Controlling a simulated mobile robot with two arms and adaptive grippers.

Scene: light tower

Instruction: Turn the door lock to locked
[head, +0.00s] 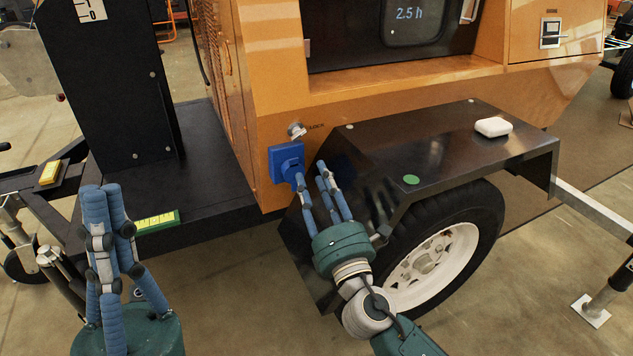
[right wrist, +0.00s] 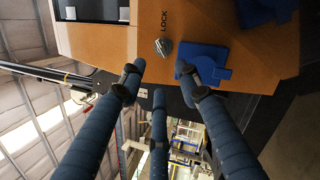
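The door lock (head: 296,130) is a small silver knob low on the orange housing, beside a dark label. In the right wrist view, the lock (right wrist: 163,47) sits next to the word LOCK; I cannot tell its setting. My right gripper (head: 311,172) is just below the lock, in front of the blue socket box. Its three fingers (right wrist: 160,78) are spread with nothing between them, and the tips appear apart from the lock. My left gripper (head: 101,188) is at the lower left, fingers pointing up and tips together, holding nothing visible.
The blue socket box (head: 286,160) is directly below the lock, close to my right fingers. A black fender (head: 450,150) over the wheel (head: 437,255) juts out at right, carrying a white object (head: 493,127). A black deck (head: 200,150) lies at left.

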